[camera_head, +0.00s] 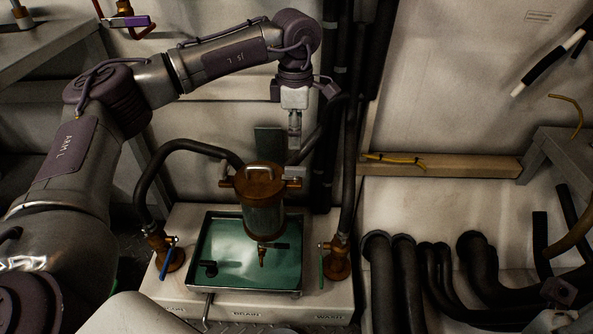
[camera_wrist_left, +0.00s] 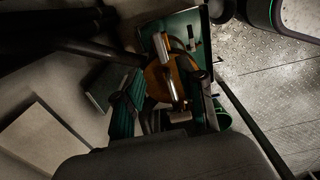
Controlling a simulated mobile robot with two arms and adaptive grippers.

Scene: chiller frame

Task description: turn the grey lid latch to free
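A copper-coloured canister (camera_head: 262,213) with a round lid stands over a green tray in the head view. A pale bar handle shows on the lid, with small fittings at its left and right edges. I cannot tell for sure which fitting is the grey lid latch. In the left wrist view the orange lid (camera_wrist_left: 157,82) carries a silver-grey cylindrical piece (camera_wrist_left: 173,88). My left gripper (camera_head: 294,144) points down just behind and right of the lid, seemingly apart from it. Its finger opening is unclear. My right gripper is not in view.
The green tray (camera_head: 221,281) sits on a white base (camera_head: 183,222). Valves with a blue handle (camera_head: 167,262) and a green handle (camera_head: 321,270) flank it. Black hoses (camera_head: 348,165) rise behind the canister, close to my left gripper. Thick dark pipes (camera_head: 408,285) stand at right.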

